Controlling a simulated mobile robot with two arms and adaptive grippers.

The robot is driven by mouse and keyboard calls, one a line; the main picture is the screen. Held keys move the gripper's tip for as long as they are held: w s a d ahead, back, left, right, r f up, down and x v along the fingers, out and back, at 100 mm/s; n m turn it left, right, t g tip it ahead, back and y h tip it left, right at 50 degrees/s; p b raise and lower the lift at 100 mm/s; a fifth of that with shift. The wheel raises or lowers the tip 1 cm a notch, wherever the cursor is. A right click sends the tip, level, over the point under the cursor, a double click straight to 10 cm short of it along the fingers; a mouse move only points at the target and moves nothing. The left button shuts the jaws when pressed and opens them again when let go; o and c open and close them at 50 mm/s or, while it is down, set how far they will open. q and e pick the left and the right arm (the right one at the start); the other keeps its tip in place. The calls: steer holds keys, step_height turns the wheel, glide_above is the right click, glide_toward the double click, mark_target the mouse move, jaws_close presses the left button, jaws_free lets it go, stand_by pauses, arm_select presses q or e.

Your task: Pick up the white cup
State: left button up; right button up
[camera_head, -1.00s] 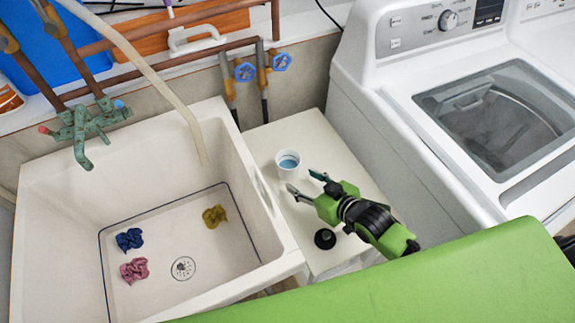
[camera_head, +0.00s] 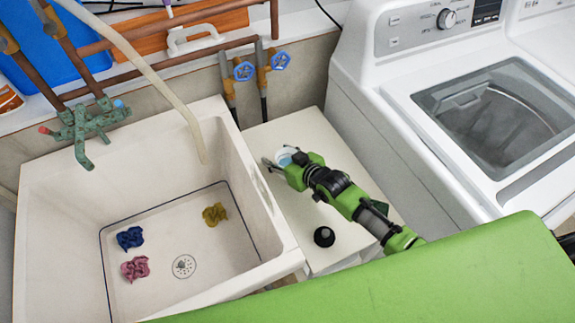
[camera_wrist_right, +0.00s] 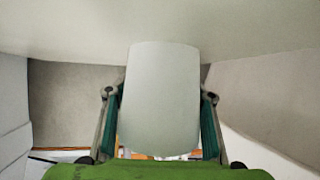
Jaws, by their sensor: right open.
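The white cup (camera_head: 284,154) stands on the white cabinet top (camera_head: 300,127) between the sink and the washing machine. In the right wrist view the cup (camera_wrist_right: 160,100) fills the space between the two fingers (camera_wrist_right: 160,105), one on each side. Whether the fingers touch it I cannot tell. My left gripper is not in view.
A small black round object (camera_head: 324,237) stands on the cabinet top, near my right arm. The white sink (camera_head: 60,200) is on the left, with crumpled blue, pink and yellow cloths in it. The washing machine (camera_head: 400,130) rises on the right. Valves (camera_head: 262,66) are on the wall behind.

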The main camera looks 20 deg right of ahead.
steer(key=c, duration=1)
steer(key=shift+c, duration=0.8)
